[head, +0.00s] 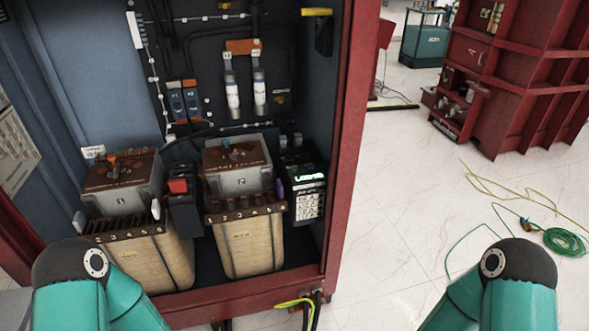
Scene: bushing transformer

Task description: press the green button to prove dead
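No clearly green button can be made out in the head view; a device with a green-lit display (311,177) and a label below it sits at the right inside the open red cabinet (352,130). A red block (178,186) sits on a black unit between the two transformers. Two teal arm parts of mine show at the bottom left and bottom right. Neither gripper is in view.
Two transformers, left (122,180) and right (238,165), fill the cabinet floor. The cabinet's bottom lip (240,297) runs across the front. A green cable coil (566,241) lies on the white floor at right. A red machine (520,75) stands behind.

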